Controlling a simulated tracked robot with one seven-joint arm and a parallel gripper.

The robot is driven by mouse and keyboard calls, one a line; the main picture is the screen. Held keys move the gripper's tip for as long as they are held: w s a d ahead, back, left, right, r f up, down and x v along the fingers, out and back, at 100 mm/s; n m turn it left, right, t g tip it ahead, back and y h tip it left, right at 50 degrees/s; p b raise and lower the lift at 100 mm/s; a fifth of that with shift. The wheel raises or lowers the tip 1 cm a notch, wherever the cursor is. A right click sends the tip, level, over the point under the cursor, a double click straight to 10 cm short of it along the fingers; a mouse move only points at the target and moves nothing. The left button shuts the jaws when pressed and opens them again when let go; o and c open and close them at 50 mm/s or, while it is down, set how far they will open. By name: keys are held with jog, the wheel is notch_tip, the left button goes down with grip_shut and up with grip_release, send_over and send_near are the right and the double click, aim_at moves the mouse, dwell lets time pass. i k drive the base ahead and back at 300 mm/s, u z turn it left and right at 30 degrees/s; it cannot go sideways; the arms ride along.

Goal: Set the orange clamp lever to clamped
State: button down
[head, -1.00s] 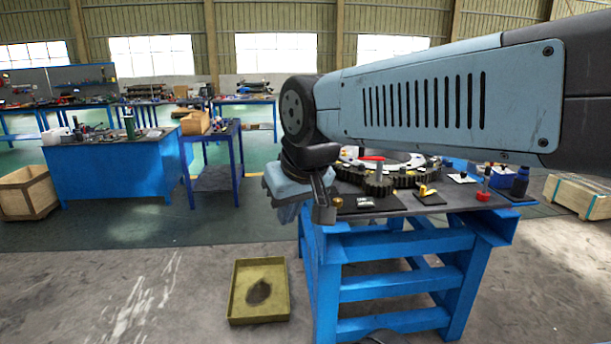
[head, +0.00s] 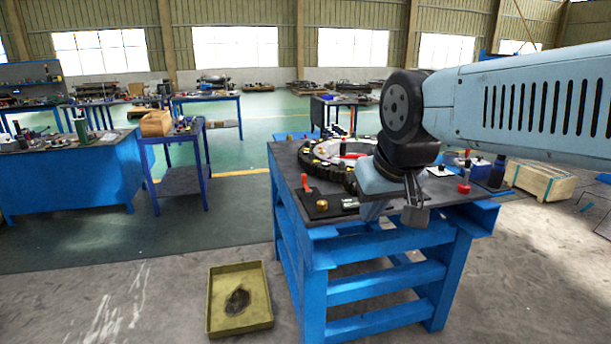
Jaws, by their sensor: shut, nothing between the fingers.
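The orange clamp lever (head: 306,183) stands upright on a dark plate (head: 322,209) at the near left corner of the blue workbench (head: 372,288). A small brass knob (head: 322,205) sits beside it on the same plate. My gripper (head: 414,214) is to the right of the lever, at the bench's front edge, pointing down. It is shut and empty, apart from the lever. My arm and wrist hide part of the bench top behind them.
A dark toothed ring (head: 328,171) lies on the bench behind the lever. A red-based post (head: 464,182) stands toward the right. A yellow-green tray (head: 213,308) lies on the floor at the bench's left. A wooden crate (head: 541,181) is at right.

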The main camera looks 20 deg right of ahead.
aim_at(308, 192)
jog(key=z, duration=0.1)
jog(key=i, duration=1)
jog(key=u, duration=0.05)
